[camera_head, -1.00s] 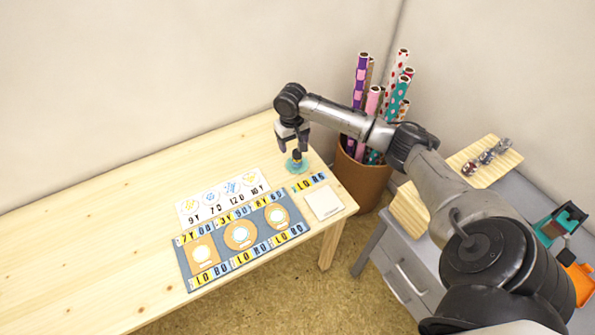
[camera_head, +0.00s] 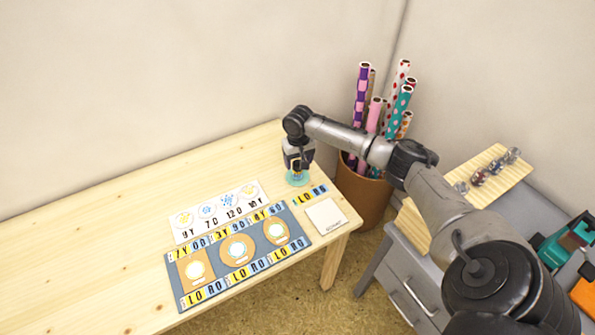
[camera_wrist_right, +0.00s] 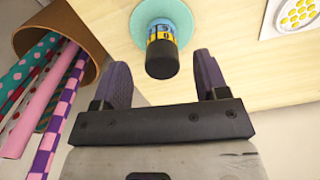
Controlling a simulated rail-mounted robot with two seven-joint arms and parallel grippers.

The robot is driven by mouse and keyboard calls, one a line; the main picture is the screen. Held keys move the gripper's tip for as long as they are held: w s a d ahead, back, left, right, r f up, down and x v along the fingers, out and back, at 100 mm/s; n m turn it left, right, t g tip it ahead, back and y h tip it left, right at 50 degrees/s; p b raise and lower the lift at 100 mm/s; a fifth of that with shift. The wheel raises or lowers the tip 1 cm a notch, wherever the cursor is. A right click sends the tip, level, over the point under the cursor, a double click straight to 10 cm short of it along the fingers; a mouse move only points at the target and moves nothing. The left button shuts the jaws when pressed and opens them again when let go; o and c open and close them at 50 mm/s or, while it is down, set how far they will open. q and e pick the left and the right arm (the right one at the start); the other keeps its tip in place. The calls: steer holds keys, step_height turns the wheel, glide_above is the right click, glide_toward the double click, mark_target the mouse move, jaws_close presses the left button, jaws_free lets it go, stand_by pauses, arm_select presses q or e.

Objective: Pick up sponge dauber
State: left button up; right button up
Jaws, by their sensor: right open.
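The sponge dauber (camera_wrist_right: 161,52) shows in the right wrist view as a black cylinder with a blue and yellow band, standing on a round teal dish (camera_wrist_right: 143,10). My right gripper (camera_wrist_right: 165,70) is open, with one finger on each side of the dauber's black end; I cannot tell whether either touches it. In the head view the right gripper (camera_head: 298,164) is over the teal dish (camera_head: 297,179) near the table's back right, and it mostly hides the dauber. My left gripper is not in view.
A blue-grey mat (camera_head: 175,276) with round pads and letter tiles lies on the wooden table (camera_head: 80,240). A white printed card (camera_head: 215,212) and a white square pad (camera_head: 326,215) lie nearby. A brown bin of wrapping rolls (camera_head: 362,195) stands behind the right edge.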

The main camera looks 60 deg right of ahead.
mark_target(298, 169)
steer(key=shift+w+f+b, duration=0.1)
steer(key=shift+f+b, duration=1)
steer(key=shift+f, duration=1.5)
steer(key=shift+c, duration=0.2)
steer(key=c, duration=1)
steer(key=shift+o, duration=0.2)
steer(key=shift+r, duration=0.15)
step_height(298, 169, up, 4)
steer(key=shift+f+p, duration=0.15)
steer(key=shift+p, duration=0.75)
steer(key=s+d+r+p, duration=0.3)
steer(key=s+r, duration=0.4)
steer(key=s, duration=0.3)
steer(key=shift+s+d+p, duration=0.35)
steer(key=shift+s+d, duration=0.05)
steer(key=shift+d, duration=0.15)
